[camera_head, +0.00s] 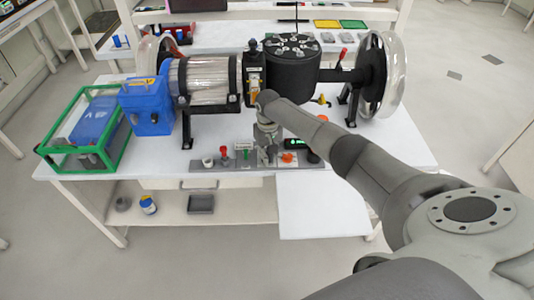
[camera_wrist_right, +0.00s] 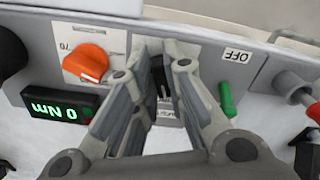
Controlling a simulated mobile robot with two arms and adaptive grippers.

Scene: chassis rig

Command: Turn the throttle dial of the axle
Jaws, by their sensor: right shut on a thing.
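The axle rig spans the table, with a clear-cased cylinder (camera_head: 207,80), a dark round housing (camera_head: 291,75) and a clear wheel (camera_head: 385,75). A grey control strip (camera_head: 215,164) lies along the front edge. On it are an orange dial (camera_head: 288,157) beside a "70" mark, also in the right wrist view (camera_wrist_right: 86,62), and a green switch (camera_wrist_right: 227,98) by an "OFF" label. My right gripper (camera_wrist_right: 160,62) points down between these two. It is shut on a small dark part (camera_wrist_right: 158,78), mostly hidden between the fingers. I cannot tell whether this part is the throttle dial.
A green display (camera_wrist_right: 58,112) reads 0 Nm beside the orange dial. A red-tipped lever (camera_head: 224,153) stands left of the green switch. A green-framed box (camera_head: 50,155) sits at the table's left. The white table front at right is mostly clear.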

